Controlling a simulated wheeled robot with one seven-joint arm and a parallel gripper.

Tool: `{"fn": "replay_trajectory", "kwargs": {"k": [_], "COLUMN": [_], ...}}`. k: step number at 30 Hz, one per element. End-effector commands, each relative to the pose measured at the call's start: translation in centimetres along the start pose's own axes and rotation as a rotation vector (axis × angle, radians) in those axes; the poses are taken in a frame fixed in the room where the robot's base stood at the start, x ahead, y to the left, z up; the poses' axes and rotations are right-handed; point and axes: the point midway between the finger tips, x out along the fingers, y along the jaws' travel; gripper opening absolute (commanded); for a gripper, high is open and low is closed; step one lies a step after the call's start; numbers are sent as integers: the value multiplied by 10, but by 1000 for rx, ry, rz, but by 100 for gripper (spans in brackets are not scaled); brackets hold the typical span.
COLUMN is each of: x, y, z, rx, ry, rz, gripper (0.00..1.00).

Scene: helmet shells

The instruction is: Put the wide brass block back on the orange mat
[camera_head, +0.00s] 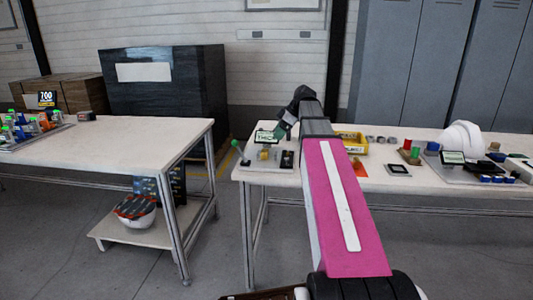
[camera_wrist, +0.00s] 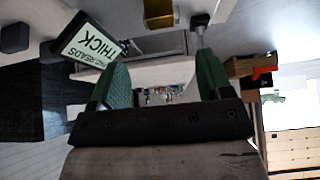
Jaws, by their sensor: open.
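A brass block (camera_head: 264,154) sits on the grey gauge plate by the "THICK" sign (camera_head: 264,137), at the left end of the right table. It also shows at the top edge of the wrist view (camera_wrist: 158,13), partly cut off. The orange mat (camera_head: 360,170) lies on the same table, right of my arm and partly hidden by it; its visible part looks bare. My gripper (camera_head: 284,130) is above the table near the sign, apart from the block. In the wrist view its green fingers (camera_wrist: 163,85) stand wide apart with nothing between them.
A yellow bin (camera_head: 350,141) stands behind my arm. Farther right are a green-and-red stack (camera_head: 414,154), a white helmet shell (camera_head: 463,138) and small blue items. A gap separates the left table (camera_head: 130,140).

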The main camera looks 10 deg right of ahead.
Motion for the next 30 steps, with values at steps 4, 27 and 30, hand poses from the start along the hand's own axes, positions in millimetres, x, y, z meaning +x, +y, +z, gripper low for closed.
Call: {"fn": "replay_trajectory", "kwargs": {"k": [4,27,30], "x": [17,102,106], "y": [-1,0,0], "z": [0,0,0], "rx": [0,2,2], "ry": [0,-1,-1], "rz": [-1,-1,0], "gripper": [72,72,72]}}
